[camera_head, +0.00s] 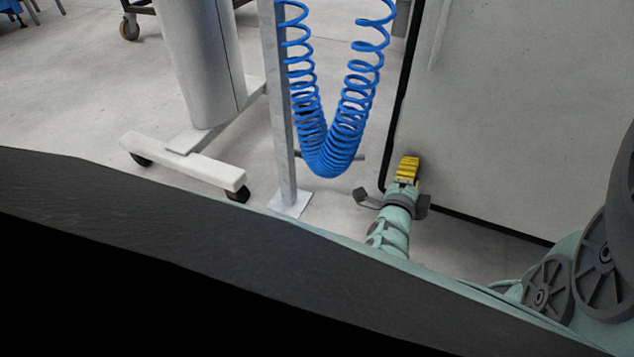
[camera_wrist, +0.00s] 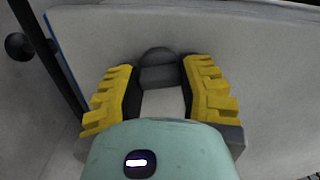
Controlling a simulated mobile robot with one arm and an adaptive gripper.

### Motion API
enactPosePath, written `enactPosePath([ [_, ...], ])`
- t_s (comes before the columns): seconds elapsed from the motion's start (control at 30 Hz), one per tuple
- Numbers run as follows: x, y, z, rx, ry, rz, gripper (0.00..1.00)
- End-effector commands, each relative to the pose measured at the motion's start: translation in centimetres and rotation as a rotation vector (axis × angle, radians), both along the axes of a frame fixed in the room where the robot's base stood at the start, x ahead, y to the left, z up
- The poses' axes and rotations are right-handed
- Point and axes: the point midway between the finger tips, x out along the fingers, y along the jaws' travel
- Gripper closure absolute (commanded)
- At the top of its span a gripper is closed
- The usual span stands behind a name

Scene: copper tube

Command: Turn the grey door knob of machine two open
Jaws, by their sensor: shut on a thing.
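The grey door knob (camera_wrist: 158,68) shows in the wrist view at the top middle, on a pale machine panel (camera_wrist: 255,60). My gripper (camera_wrist: 160,85) has yellow ribbed fingers with dark inner pads, one on each side of the knob, and is shut on it. The knob's lower part is between the pads and its rounded top shows beyond them. In the head view my gripper (camera_head: 408,170) is in front of the pale panel (camera_head: 500,130), near its dark left edge. The knob is hidden there behind the fingers.
A blue coiled hose (camera_head: 335,150) hangs left of my gripper, beside a grey post (camera_head: 281,110). A white wheeled stand (camera_head: 190,160) is farther left. A dark round knob (camera_wrist: 18,46) shows at the wrist view's left. Open floor lies at the far left.

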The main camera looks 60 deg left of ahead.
Motion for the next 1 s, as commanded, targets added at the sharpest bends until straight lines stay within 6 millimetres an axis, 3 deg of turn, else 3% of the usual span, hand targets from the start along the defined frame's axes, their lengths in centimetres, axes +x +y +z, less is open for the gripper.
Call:
enactPosePath([
  [0.4,-0.25,0.13,-0.36,0.157,0.107,0.007,0.97],
  [0.97,-0.23,0.12,-0.32,0.179,0.121,0.006,0.97],
  [1.0,-0.23,0.12,-0.32,0.179,0.121,0.006,0.56],
])
